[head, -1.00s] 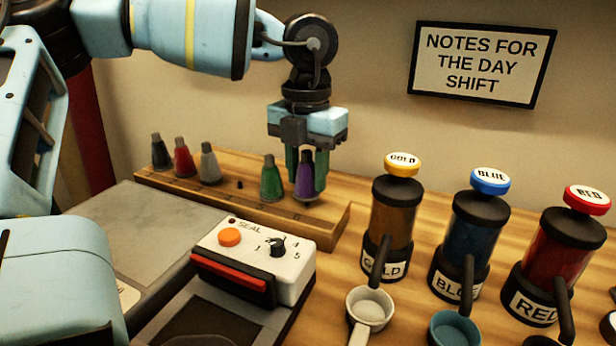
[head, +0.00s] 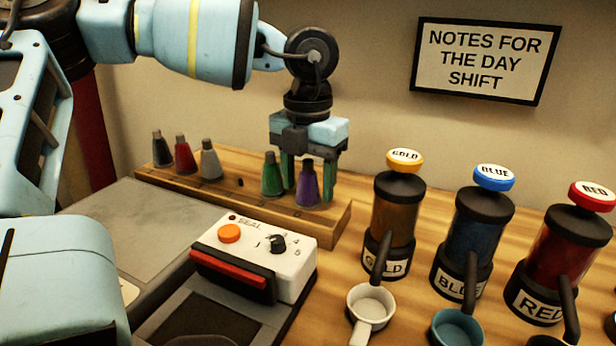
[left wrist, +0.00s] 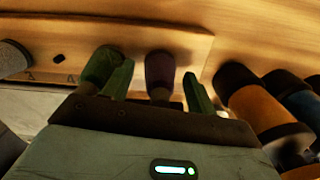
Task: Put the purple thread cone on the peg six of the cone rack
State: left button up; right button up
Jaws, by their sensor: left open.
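The purple thread cone (head: 307,186) stands upright at the right end of the wooden cone rack (head: 335,220), right of the green cone (head: 271,177). My left gripper (head: 308,188) is open around it, one green finger on each side, with the left finger between the purple and green cones. In the left wrist view the purple cone (left wrist: 160,72) sits between the spread fingers (left wrist: 158,86), with gaps on both sides. The peg under the purple cone is hidden, and the rack's markings are too small to read. My right gripper is not in view.
Black (head: 161,150), red (head: 184,156) and grey (head: 209,160) cones stand on the rack's left part. A bare peg (head: 240,182) lies between grey and green. The gold dispenser (head: 396,215) stands close right of the rack; the sealer (head: 262,252) stands in front.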

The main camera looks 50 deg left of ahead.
pick_arm(q)
jog(key=shift+r, duration=0.25)
notch_tip(320, 180, up, 11)
jog(key=shift+p, duration=1.2)
jog(key=shift+r, duration=0.4)
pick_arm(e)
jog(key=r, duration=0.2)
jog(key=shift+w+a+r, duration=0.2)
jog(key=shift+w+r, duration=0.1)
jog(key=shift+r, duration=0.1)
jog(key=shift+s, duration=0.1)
